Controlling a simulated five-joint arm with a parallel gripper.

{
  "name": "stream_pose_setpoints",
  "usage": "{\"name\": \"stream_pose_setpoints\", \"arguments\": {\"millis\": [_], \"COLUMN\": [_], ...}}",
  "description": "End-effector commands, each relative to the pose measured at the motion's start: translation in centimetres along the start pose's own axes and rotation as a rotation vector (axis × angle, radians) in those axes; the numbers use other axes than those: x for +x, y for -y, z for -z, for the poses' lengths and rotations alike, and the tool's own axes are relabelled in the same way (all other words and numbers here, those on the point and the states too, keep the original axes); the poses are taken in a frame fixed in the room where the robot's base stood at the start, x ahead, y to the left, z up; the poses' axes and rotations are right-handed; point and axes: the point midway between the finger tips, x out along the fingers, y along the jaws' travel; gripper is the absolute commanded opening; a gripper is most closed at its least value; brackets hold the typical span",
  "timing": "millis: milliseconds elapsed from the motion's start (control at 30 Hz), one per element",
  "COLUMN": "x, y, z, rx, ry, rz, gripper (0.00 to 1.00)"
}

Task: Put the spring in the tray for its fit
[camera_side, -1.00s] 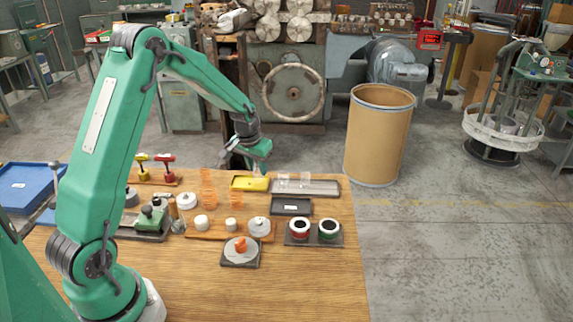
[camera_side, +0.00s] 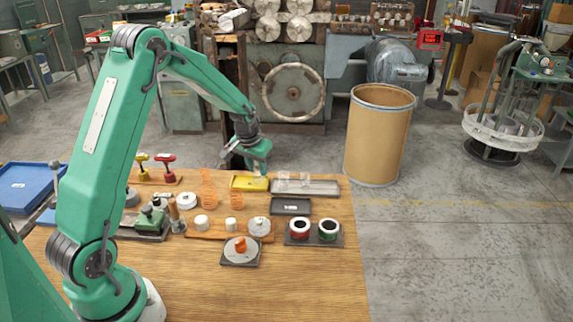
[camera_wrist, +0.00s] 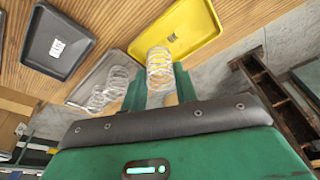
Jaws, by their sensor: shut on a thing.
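My gripper (camera_wrist: 160,78) is shut on a pale wire spring (camera_wrist: 160,66), which stands between the two green fingers in the wrist view. The yellow tray (camera_wrist: 192,20) lies just beyond the spring, whose top overlaps the tray's near edge in the picture. In the side view my gripper (camera_side: 257,170) is low over the yellow tray (camera_side: 240,184); the held spring is hard to make out there. A grey tray (camera_side: 325,187) lies to the right with pale springs in it, also seen in the wrist view (camera_wrist: 81,92). A dark tray (camera_side: 290,207) lies in front of it.
Orange coils (camera_side: 208,188) stand left of the yellow tray. A wooden board (camera_side: 200,235) with white pieces, a dial plate (camera_side: 240,257) and a red and green pair of rings (camera_side: 314,229) lie nearer. The front right of the table is clear.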

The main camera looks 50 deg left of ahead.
Motion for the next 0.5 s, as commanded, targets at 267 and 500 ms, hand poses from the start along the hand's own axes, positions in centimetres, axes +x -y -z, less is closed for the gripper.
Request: {"name": "stream_pose_setpoints", "arguments": {"millis": [267, 500], "x": [0.42, 0.76], "y": [0.0, -0.01], "z": [-0.11, -0.2], "rx": [0.0, 0.0], "ry": [0.0, 0.0], "rz": [0.0, 0.0], "gripper": [0.17, 0.17]}}
